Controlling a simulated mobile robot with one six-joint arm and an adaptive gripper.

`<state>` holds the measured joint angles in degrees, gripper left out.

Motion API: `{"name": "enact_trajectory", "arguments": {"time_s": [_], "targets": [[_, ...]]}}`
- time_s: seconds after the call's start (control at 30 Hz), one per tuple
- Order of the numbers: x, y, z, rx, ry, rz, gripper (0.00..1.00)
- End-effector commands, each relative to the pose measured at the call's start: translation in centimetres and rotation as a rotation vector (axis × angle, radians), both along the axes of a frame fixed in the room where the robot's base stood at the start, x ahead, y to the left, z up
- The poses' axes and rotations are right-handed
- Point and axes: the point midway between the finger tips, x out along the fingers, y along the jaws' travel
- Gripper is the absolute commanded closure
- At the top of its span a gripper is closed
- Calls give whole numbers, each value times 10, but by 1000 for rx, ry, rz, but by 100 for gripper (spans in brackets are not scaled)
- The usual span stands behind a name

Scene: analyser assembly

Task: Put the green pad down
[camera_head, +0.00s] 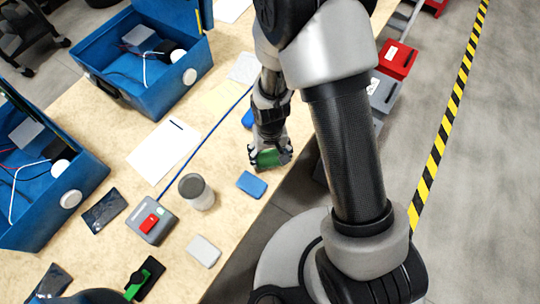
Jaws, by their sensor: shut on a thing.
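The green pad (266,159) is between the fingers of my gripper (269,160), low over the right edge of the wooden table (225,215). My gripper is shut on it, and the fingers hide part of it. I cannot tell whether the pad touches the table. A blue pad (251,184) lies on the table just below and left of the gripper. Another blue piece (247,118) shows partly behind my wrist.
A grey box with a red switch (151,222), a grey cup (196,192) and a white pad (203,251) stand on the table. Blue analyser cases (150,95) are at left. Red and grey bins (397,60) are beyond the table's right edge.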

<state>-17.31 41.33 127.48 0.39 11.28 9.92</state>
Motion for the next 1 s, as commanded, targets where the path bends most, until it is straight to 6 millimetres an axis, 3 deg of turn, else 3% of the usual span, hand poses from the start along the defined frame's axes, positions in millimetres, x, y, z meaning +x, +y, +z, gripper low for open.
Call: {"name": "enact_trajectory", "arguments": {"time_s": [0.4,0.43,0.7,1.0], "targets": [[1,0,-10,0,-2,0,46],[0,0,-10,0,-2,0,27],[0,0,-8,0,-2,0,9],[0,0,-8,0,-2,0,7]]}}
